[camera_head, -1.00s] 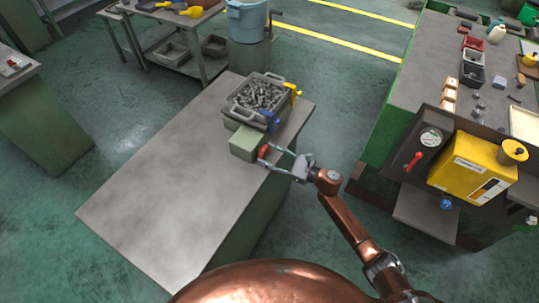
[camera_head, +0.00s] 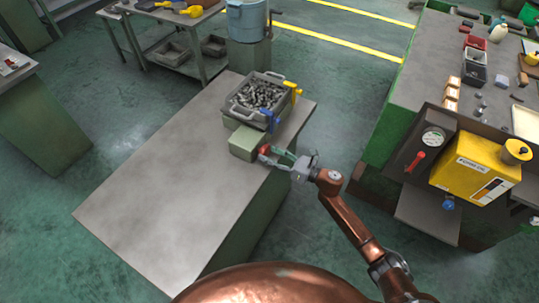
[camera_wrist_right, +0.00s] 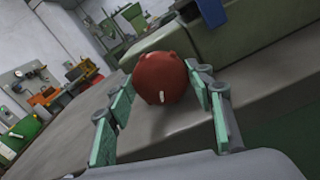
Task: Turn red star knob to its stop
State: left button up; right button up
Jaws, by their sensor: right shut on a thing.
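The red star knob (camera_head: 264,150) sits on the side of a small green box (camera_head: 244,142) on the grey table. In the right wrist view the knob (camera_wrist_right: 160,78) fills the space between the fingertips, with a short white mark on its face. My right gripper (camera_head: 267,153) is shut on the knob, one finger on each side of it. The right wrist view also shows the gripper's green fingers (camera_wrist_right: 161,92). My left gripper is not in view.
A grey bin of metal parts (camera_head: 258,94) stands behind the box, with a blue handle (camera_head: 270,121) and a yellow handle (camera_head: 294,91) beside it. The table's front left (camera_head: 160,205) is bare. A yellow machine (camera_head: 474,166) stands at right.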

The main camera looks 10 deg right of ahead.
jog(key=shift+m, duration=1)
jog(key=o, duration=1.2)
jog(key=shift+c, duration=0.2)
jog(key=v, duration=1.2)
